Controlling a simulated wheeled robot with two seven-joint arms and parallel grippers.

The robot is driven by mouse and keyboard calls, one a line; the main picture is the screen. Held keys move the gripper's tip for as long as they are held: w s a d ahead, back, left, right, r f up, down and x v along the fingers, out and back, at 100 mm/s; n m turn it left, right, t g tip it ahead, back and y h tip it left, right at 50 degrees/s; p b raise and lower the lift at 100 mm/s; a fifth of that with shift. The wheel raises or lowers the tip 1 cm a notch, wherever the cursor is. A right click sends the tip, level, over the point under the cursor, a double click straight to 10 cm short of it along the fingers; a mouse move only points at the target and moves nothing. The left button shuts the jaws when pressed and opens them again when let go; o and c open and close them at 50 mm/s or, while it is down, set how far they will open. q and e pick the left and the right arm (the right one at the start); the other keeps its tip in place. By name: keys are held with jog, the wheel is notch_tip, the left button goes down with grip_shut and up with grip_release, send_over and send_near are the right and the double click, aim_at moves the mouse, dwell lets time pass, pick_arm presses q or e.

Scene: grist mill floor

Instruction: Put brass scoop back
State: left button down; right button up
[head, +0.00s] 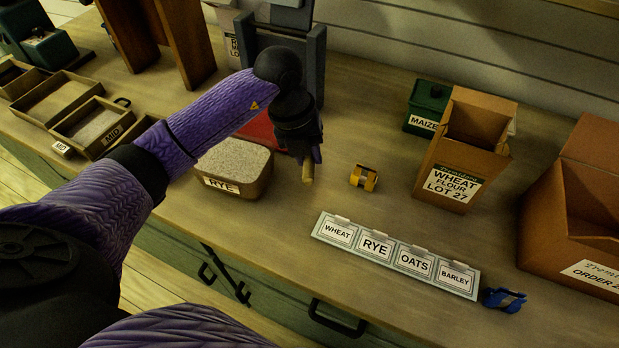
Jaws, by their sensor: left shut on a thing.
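My left arm reaches in from the left, and its gripper (306,157) points down over the middle of the bench. It is shut on a small brass-coloured piece, seemingly the brass scoop (308,173), which shows just below the fingers. Most of it is hidden by the gripper, so its full shape cannot be told. The held piece is right of the tub labelled RYE (237,170), filled with pale grain or meal. My right gripper is not in view.
A yellow object (364,178) lies right of my gripper. A label strip (395,255) and a blue object (503,299) lie near the front edge. A wheat flour box (462,150), green MAIZE tin (428,105) and open carton (575,205) stand right. Wooden trays (93,127) stand left.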

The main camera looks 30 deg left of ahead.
aim_at(312, 193)
pick_arm(q)
jog(key=x, duration=0.2)
jog(key=a+b+x, duration=0.1)
jog(key=x, duration=0.2)
jog(key=b+x, duration=0.1)
jog(key=x, duration=0.1)
jog(key=shift+s+a+f, duration=0.1)
jog(key=shift+s+f, duration=0.25)
jog(key=shift+f, duration=0.45)
jog(key=shift+r, duration=0.15)
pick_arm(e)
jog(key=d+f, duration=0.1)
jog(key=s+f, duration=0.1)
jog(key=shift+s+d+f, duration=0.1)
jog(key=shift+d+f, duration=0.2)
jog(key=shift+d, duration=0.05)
pick_arm(q)
jog(key=c, duration=0.5)
grip_release()
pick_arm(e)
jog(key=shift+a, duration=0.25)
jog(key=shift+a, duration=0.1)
